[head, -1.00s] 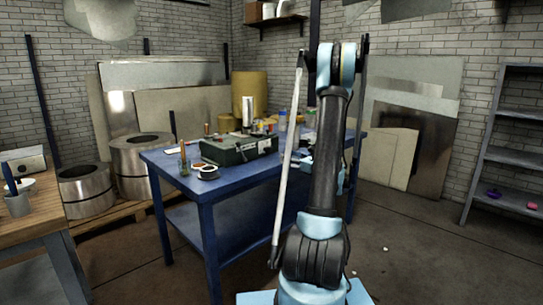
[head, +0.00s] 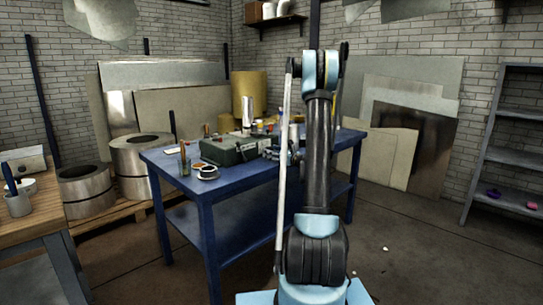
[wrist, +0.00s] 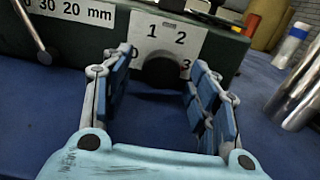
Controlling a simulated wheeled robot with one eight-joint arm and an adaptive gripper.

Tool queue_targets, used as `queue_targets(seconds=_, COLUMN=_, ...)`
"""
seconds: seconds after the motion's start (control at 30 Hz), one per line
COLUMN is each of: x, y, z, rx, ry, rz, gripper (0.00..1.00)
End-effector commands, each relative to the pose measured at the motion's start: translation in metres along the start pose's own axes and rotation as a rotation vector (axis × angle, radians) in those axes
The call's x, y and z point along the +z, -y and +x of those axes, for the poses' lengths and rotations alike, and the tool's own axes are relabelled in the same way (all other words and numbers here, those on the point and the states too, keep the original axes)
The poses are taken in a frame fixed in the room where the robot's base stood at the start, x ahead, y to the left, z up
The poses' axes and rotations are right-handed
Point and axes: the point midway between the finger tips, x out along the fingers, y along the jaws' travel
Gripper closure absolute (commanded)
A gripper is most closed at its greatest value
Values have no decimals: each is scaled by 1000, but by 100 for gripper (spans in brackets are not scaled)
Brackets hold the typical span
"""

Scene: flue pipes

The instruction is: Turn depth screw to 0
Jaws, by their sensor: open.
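The depth screw shows as a dark round knob (wrist: 161,71) in the wrist view. It sits low on the front of a dark green machine (head: 228,150). Around it is a white dial plate (wrist: 165,35) with 1, 2 and 3 readable; the lower left of the plate is partly hidden by a finger. I cannot make out a pointer mark on the knob. My gripper (wrist: 160,82) is open, with its blue-padded fingers apart on the left and right of the knob and nothing held. In the head view, my gripper is small beside the machine, partly behind my arm.
The machine stands on a blue table (head: 240,181). A white mm scale (wrist: 68,10) and a metal rod (wrist: 30,25) are left of the dial. Shiny cylinders (wrist: 300,85) stand to the right.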

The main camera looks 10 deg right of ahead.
Motion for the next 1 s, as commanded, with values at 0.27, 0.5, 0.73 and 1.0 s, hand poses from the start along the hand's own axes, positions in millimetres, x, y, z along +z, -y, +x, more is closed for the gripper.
queue_targets(seconds=0.27, x=0, y=0, z=0, rx=0, ry=0, rz=0, gripper=71)
queue_targets(seconds=0.5, x=0, y=0, z=0, rx=1, ry=0, rz=-2, gripper=90)
queue_targets(seconds=0.73, x=0, y=0, z=0, rx=1, ry=0, rz=-110, gripper=90)
queue_targets(seconds=1.0, x=0, y=0, z=0, rx=2, ry=0, rz=-333, gripper=90)
